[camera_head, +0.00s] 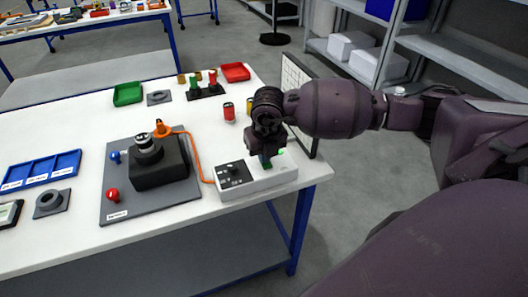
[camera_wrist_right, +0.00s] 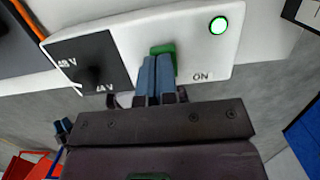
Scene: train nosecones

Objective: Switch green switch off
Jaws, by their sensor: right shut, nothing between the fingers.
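The white switch box (camera_head: 285,176) sits at the table's front right corner, with an orange cable running to it. In the right wrist view the green switch (camera_wrist_right: 162,48) is on the box's white face, near the printed word ON. A round green lamp (camera_wrist_right: 218,25) beside it is lit; it also shows in the head view (camera_head: 281,152). My right gripper (camera_wrist_right: 156,78) is shut and empty, its blue-grey fingertips right at the green switch and partly covering it. I cannot tell whether they touch it. My left gripper is not in view.
On the box a black panel (camera_wrist_right: 88,62) carries a knob and voltage labels. Left of it is a grey plate (camera_head: 120,205) with a black block and red and blue knobs. A dark-framed panel (camera_head: 298,85) stands behind my right gripper.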

